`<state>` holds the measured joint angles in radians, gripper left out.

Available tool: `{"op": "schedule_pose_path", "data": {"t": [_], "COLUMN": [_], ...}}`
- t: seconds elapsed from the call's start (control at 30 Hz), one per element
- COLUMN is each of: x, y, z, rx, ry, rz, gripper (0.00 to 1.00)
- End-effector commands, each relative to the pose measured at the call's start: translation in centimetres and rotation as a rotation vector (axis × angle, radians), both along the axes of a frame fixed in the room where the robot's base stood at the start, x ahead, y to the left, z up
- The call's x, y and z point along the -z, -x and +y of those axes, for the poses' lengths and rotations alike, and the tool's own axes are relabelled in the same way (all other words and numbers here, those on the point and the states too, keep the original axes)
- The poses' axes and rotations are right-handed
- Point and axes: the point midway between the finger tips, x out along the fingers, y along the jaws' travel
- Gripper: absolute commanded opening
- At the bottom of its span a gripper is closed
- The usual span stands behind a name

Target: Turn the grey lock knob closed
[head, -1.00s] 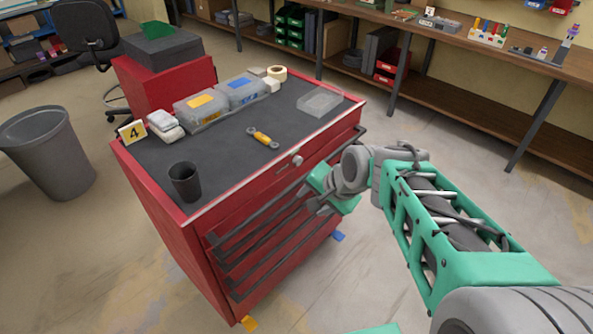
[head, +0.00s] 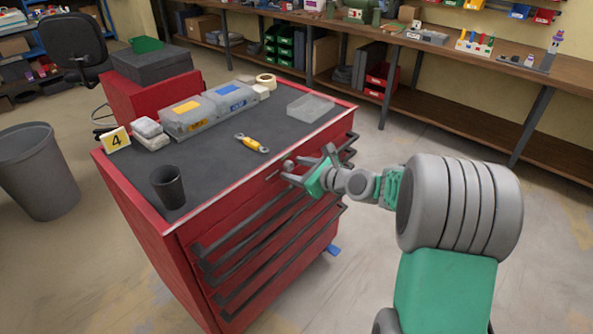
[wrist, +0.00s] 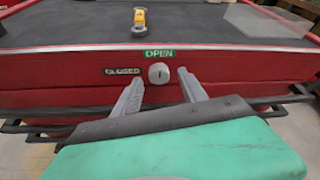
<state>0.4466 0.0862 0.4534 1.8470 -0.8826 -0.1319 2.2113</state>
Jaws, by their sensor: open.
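The grey lock knob (wrist: 158,73) sits on the red front of the tool cabinet, below the top edge. A green OPEN label (wrist: 159,53) is above it and a dark CLOSED label (wrist: 122,71) is to its left. The slot on the knob looks roughly upright, toward OPEN. My gripper (wrist: 162,84) is open, its two grey fingers pointing at the cabinet front on either side of and just below the knob in the wrist view. In the head view the knob (head: 288,165) is beside my gripper (head: 294,170). I cannot tell whether the fingers touch the knob.
On the cabinet's dark top (head: 215,150) are a yellow-handled wrench (head: 251,144), a dark cup (head: 168,187), lidded boxes (head: 190,119) and a clear tray (head: 310,107). Dark drawer handles (wrist: 52,130) stick out below the knob. The floor to the right is clear.

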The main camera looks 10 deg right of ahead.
Motion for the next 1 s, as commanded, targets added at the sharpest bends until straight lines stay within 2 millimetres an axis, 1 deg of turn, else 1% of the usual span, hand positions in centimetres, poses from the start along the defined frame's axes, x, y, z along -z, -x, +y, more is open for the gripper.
{"op": "schedule_pose_path", "data": {"t": [0.2, 0.8, 1.0], "x": [0.03, 0.04, 0.04], "y": [-0.05, -0.02, -0.02], "z": [0.04, 0.04, 0.04], "rx": [0.000, -0.001, -0.001], "ry": [0.001, 0.001, 0.002], "rz": [0.000, 0.001, 0.000], "gripper": [0.50, 0.01, 0.00]}}
